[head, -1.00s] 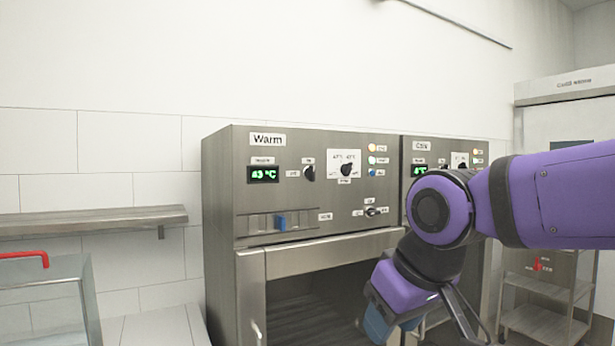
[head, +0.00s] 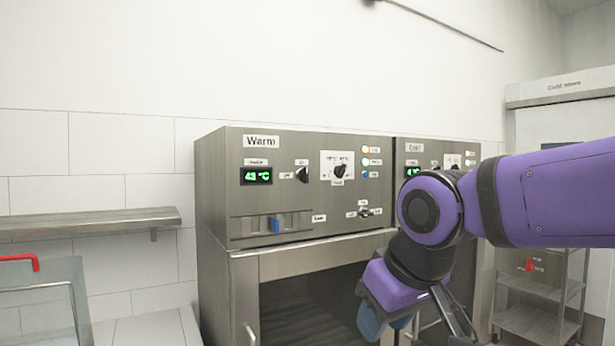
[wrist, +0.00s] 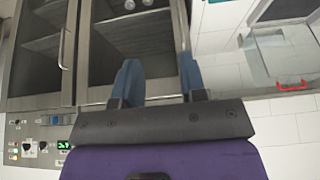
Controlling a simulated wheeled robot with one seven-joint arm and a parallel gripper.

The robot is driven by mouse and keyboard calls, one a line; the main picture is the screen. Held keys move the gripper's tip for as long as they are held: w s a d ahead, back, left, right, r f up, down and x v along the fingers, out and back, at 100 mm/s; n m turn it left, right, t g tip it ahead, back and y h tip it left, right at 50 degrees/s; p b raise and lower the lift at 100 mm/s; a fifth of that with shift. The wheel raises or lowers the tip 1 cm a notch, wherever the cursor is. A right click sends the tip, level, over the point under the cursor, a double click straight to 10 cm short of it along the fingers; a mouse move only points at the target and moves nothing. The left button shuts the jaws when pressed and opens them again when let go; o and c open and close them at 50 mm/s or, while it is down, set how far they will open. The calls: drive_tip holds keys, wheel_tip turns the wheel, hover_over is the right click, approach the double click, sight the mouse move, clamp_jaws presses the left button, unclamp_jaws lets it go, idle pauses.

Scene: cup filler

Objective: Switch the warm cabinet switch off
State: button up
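The steel warm cabinet (head: 212,215) stands in the middle of the head view, marked "Warm", with a green display (head: 257,176) reading about 43 °C. A black rotary switch (head: 302,173) sits right of the display, between small labels too blurred to read. The switch also shows in the wrist view (wrist: 43,147), where the panel appears upside down at the lower left. My gripper (head: 388,328) hangs low, right of the switch and below the control panel. In the wrist view its two blue fingers (wrist: 158,80) are apart with nothing between them.
The panel also holds a dial (head: 338,168), a lower knob (head: 365,212), indicator lights and a blue slider (head: 276,224). A cold cabinet (head: 415,150) adjoins on the right, partly behind my arm. A shelf (head: 90,222) and glass box (head: 45,300) are at left.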

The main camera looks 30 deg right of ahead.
drive_tip(key=w+d+r+m+t+h, duration=0.15)
drive_tip(key=w+d+r+t, duration=0.35)
drive_tip(key=w, duration=0.6)
drive_tip(key=w+d+r+m+t+h, duration=0.1)
drive_tip(key=w+d+r+t+h, duration=0.1)
drive_tip(key=w+d+r, duration=0.6)
drive_tip(key=n+t+y, duration=0.3)
drive_tip(key=t+y, duration=0.1)
drive_tip(key=t, duration=0.2)
approach(307, 174)
drive_tip(key=shift+h, duration=0.25)
drive_tip(key=w, duration=0.9)
drive_tip(key=shift+w+a+r, duration=0.1)
drive_tip(key=shift+w+r, duration=0.05)
drive_tip(key=shift+r, duration=0.05)
clamp_jaws()
